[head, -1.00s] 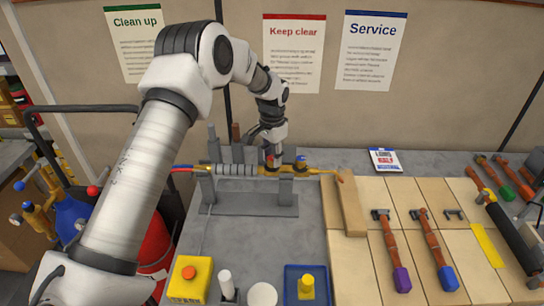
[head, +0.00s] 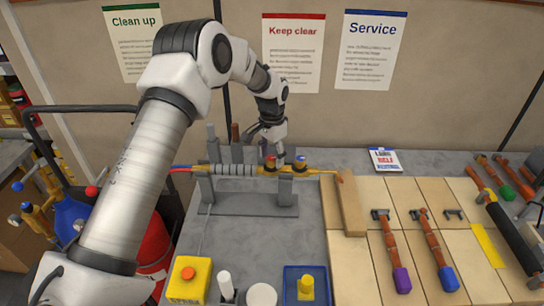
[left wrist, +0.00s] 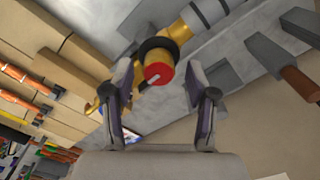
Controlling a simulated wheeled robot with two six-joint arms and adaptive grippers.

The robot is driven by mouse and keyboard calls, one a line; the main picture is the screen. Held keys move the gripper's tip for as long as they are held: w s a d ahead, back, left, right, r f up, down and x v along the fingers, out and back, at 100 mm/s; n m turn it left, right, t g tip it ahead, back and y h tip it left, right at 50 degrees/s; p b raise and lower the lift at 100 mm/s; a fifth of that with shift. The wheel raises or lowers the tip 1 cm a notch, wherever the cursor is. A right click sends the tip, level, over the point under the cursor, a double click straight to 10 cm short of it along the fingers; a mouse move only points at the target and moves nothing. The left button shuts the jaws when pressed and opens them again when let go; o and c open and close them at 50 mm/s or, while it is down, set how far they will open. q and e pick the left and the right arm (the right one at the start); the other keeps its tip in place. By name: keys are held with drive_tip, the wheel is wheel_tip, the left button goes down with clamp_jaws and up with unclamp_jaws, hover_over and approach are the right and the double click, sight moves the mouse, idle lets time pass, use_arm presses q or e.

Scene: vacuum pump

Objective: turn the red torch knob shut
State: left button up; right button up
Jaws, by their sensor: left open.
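The red torch knob (head: 270,161) sits on the brass torch body (head: 261,170), which lies across a grey stand (head: 250,206) on the bench. My left gripper (head: 277,158) is over the torch, just at the red knob. In the left wrist view the red knob (left wrist: 158,73), with a pale mark on its face, shows between the two spread fingers of my left gripper (left wrist: 159,76). Gaps show on both sides of the knob. My right gripper is not in view.
A yellow box with an orange button (head: 189,278), a white disc (head: 262,295) and a blue tray (head: 290,271) stand in front. Upright grey posts are behind the torch.

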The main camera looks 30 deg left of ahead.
sight(272, 157)
use_arm(q)
wheel_tip(272, 157, up, 12)
drive_tip(key=shift+f, duration=0.25)
drive_tip(key=shift+w, duration=0.15)
drive_tip(key=shift+f, duration=0.1)
